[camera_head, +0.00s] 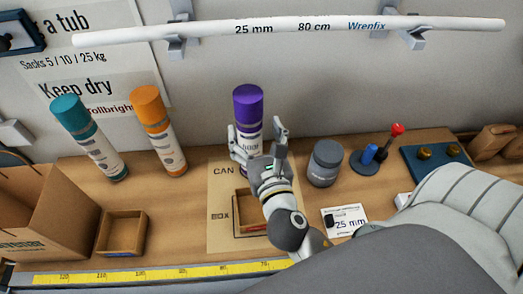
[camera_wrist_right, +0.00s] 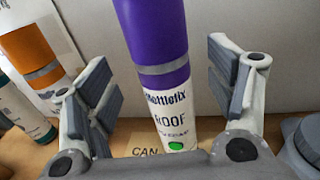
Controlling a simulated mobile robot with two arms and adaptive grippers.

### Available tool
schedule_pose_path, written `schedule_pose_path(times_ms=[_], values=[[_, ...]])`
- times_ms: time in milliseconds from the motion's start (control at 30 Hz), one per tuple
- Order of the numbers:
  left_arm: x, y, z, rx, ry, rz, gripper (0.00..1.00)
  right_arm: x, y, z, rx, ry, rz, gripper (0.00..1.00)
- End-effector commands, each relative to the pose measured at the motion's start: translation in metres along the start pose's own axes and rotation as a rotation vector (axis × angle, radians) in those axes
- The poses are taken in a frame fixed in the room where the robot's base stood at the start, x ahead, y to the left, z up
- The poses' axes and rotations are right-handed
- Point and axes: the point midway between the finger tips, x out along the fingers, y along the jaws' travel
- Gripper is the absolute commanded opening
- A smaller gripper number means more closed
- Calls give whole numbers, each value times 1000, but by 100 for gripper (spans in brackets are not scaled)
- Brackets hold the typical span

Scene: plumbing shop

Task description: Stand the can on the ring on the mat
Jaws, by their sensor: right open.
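The purple-topped can (camera_head: 248,105) with a white label stands upright at the back of the tan mat (camera_head: 222,235), by the printed word CAN. It also shows in the right wrist view (camera_wrist_right: 155,40), with a green dot low on its label. My right gripper (camera_head: 259,138) is open, with one finger on each side of the can and gaps visible in the wrist view. The can's base and the ring are hidden behind the gripper, so I cannot tell how the base sits on the ring. My left gripper is not in view.
Orange (camera_head: 151,110) and teal (camera_head: 80,125) cans stand to the left. A grey jar (camera_head: 325,160) stands close on the right. A wooden tray (camera_head: 108,246) and a cardboard box (camera_head: 60,215) are at the left. A yellow ruler (camera_head: 150,275) runs along the front edge.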

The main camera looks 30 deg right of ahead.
Motion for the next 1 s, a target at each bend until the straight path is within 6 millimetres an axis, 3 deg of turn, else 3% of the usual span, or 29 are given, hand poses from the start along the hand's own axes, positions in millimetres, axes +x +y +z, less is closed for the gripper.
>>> schedule_pose_path(times_ms=[200,400,1000], values=[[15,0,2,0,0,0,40,-38,0,-4,1,2,0,78],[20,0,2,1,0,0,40,-54,0,-2,0,0,0,78],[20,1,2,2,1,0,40,-57,0,0,1,-1,0,78]])
